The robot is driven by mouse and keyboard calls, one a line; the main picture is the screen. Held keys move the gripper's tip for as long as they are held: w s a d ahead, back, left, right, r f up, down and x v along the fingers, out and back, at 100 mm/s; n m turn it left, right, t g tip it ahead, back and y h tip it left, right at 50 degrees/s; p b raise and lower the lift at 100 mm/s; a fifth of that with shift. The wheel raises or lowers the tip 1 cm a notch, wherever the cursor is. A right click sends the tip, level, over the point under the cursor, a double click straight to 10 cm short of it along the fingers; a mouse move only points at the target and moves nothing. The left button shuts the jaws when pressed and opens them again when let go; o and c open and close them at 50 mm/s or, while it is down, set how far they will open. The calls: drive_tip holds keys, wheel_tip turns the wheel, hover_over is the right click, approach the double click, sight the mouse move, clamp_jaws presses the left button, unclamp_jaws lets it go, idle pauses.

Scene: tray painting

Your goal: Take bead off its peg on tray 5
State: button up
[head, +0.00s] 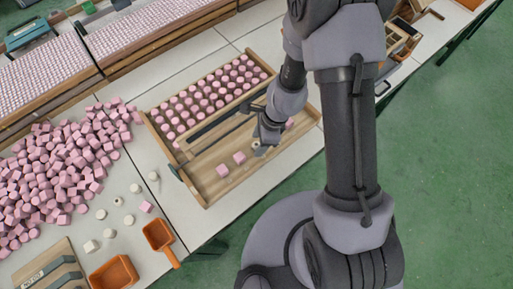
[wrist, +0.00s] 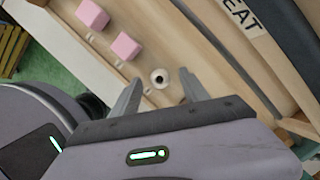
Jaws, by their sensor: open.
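My gripper (head: 263,142) is over the front part of a wooden tray (head: 208,153). In the wrist view my gripper (wrist: 160,90) is open, its two fingers spread apart. A small pale bead with a dark centre (wrist: 159,76) lies between and slightly beyond the fingertips. Whether a peg stands in that dark centre I cannot tell. In the head view the bead is mostly hidden by my gripper. Two pink cubes (wrist: 92,14) (wrist: 126,46) sit in a row with the bead. No tray number is readable.
Rows of pink pieces (head: 210,95) fill the tray's back part, behind a dark bar. A pile of pink cubes (head: 50,170) lies at the left, with several loose pale pieces nearby. Orange scoops (head: 158,235) lie at the front. A lettered label (wrist: 240,17) is on the tray.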

drive_tip(key=shift+a+f, duration=0.1)
drive_tip(key=shift+f, duration=0.35)
drive_tip(key=shift+r, duration=0.15)
clamp_jaws()
